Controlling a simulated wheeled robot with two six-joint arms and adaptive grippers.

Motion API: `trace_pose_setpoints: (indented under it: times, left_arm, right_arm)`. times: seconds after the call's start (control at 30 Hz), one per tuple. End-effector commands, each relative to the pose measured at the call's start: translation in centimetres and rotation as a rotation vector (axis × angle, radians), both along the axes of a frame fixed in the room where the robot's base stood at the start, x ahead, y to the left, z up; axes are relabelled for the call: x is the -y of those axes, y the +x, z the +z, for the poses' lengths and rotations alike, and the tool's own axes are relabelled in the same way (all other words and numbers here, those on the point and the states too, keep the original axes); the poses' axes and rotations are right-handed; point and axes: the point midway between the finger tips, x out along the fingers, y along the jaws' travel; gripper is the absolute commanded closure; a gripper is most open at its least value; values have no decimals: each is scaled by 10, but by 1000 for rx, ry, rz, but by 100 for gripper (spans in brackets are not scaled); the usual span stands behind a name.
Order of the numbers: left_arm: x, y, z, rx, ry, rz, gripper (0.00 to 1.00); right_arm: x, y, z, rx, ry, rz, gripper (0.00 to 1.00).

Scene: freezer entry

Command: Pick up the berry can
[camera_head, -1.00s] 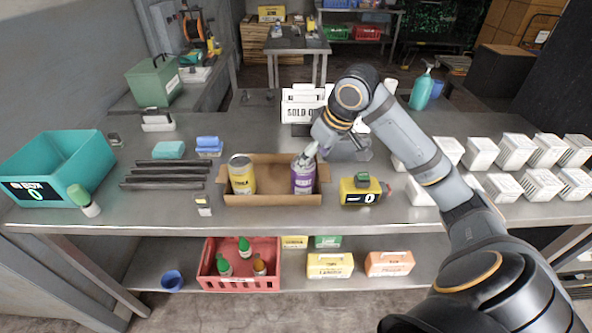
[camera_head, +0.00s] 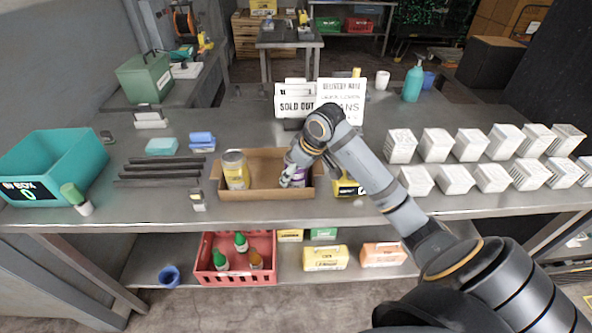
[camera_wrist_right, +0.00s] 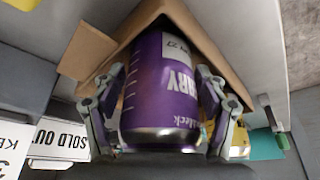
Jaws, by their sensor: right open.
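The purple berry can (camera_wrist_right: 160,92) stands in the right end of an open cardboard box (camera_head: 262,190) on the table. In the head view the can (camera_head: 299,178) is mostly hidden by my right gripper (camera_head: 290,174). In the right wrist view, the open fingers of my right gripper (camera_wrist_right: 162,125) are on either side of the can, with small gaps that are hard to judge. My left gripper is not in view.
A yellow device (camera_head: 346,187) sits right of the box, partly behind my arm. Signs (camera_head: 340,97) stand behind. Several white cartons (camera_head: 436,143) fill the table's right side. Dark bars (camera_head: 160,171) lie left of the box, and a teal bin (camera_head: 55,160) is at far left.

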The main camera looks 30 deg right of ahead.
Motion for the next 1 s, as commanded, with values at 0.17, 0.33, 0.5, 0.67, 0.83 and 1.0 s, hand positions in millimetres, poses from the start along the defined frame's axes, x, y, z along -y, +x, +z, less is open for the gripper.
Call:
trace_pose_setpoints:
  times: [0.17,0.33,0.5,0.67,0.83,1.0]
  left_arm:
    - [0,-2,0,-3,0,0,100]
    - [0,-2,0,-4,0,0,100]
    - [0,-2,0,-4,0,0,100]
    - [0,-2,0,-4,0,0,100]
    - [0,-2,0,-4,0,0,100]
    - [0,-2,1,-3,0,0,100]
  right_arm:
    - [0,0,0,0,0,0,41]
    - [0,0,1,1,0,0,64]
    - [0,0,1,1,0,0,86]
    - [0,0,1,2,0,0,86]
    - [0,1,7,4,0,0,86]
    - [0,1,31,6,0,-2,86]
